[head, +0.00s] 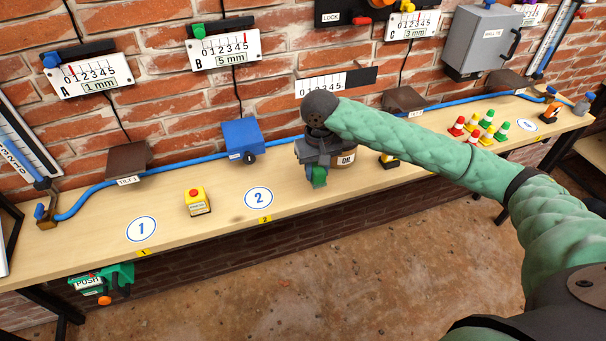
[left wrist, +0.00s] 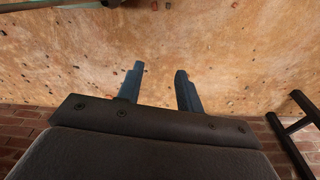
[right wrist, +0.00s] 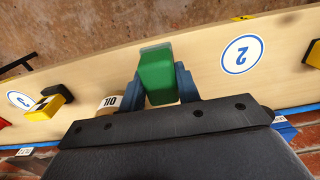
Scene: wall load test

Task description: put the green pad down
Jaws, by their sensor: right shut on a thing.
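The green pad (right wrist: 157,75) is held between the fingers of my right gripper (right wrist: 160,84), which is shut on it. In the head view the pad (head: 319,177) shows below my right gripper (head: 318,166), over the bench to the right of the round mark 2 (head: 259,198). Whether the pad touches the bench top (head: 225,217) I cannot tell. Mark 2 also shows in the right wrist view (right wrist: 241,54), to the right of the pad. My left gripper (left wrist: 158,80) is open and empty above the floor; it is not in the head view.
A brown labelled cylinder (head: 344,158) stands just beside my right gripper. A blue box (head: 242,139), a yellow button box (head: 196,202) and mark 1 (head: 141,229) are further left. Small red and green cones (head: 472,123) stand at the right.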

